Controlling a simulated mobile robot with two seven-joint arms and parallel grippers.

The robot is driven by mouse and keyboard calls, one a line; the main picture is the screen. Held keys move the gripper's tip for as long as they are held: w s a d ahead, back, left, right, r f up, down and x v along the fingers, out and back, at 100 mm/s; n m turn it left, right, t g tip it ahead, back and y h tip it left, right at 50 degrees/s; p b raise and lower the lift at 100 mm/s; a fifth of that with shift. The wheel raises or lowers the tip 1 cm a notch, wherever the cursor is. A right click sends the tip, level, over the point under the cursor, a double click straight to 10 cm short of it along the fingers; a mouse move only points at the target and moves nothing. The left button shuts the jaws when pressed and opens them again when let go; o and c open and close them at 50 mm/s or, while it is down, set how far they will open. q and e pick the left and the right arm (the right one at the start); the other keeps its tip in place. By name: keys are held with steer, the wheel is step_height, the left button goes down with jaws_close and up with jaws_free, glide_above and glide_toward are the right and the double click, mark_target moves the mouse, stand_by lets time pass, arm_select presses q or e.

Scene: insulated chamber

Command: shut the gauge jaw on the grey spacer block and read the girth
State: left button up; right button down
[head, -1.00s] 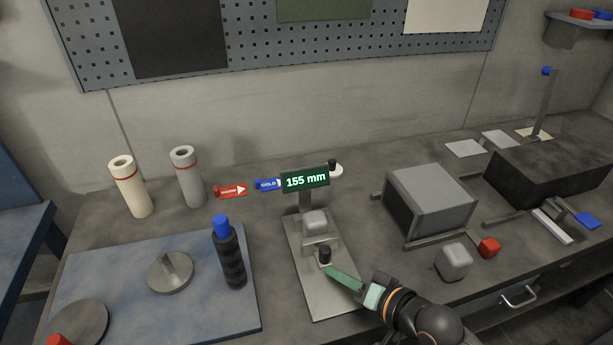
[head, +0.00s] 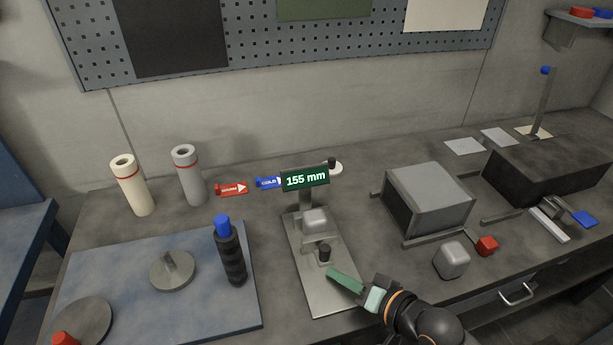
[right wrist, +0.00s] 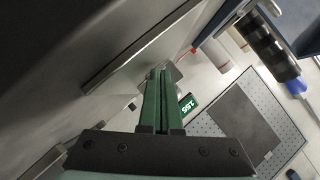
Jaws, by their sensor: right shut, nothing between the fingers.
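The gauge (head: 325,297) is a pale metal plate with an upright post and a green display (head: 305,179) that reads 155 mm. A light grey block (head: 315,219) sits on it in front of the post. The sliding jaw with a black knob (head: 325,252) stands just in front of the block; I cannot tell whether they touch. My right gripper (head: 333,273) has green fingers, shut and empty, just in front of the knob and apart from it. In the right wrist view its fingers (right wrist: 162,92) are together, with the display (right wrist: 186,104) beyond. My left gripper is not in view.
A second grey block (head: 452,259) and a red cube (head: 487,245) lie right of the gripper. A grey box (head: 432,196) stands behind them. A dark ribbed bottle with blue cap (head: 230,255) stands on the blue mat (head: 190,318) at left.

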stand_by(0.3)
steer(key=shift+s+d+p, duration=0.1)
steer(key=shift+s+p, duration=0.15)
steer(key=shift+p, duration=0.15)
steer(key=shift+s, duration=0.15)
stand_by(0.3)
steer(key=shift+w+a, duration=0.2)
steer(key=shift+w, duration=0.45)
steer(key=shift+w+a, duration=0.2)
steer(key=shift+w, duration=0.4)
steer(key=shift+s, duration=0.15)
steer(key=shift+s+d+p, duration=0.2)
steer(key=shift+s+p, duration=0.2)
steer(key=shift+s, duration=0.1)
steer(key=shift+s+d+p, duration=0.2)
steer(key=shift+s+p, duration=0.15)
steer(key=shift+s, duration=0.15)
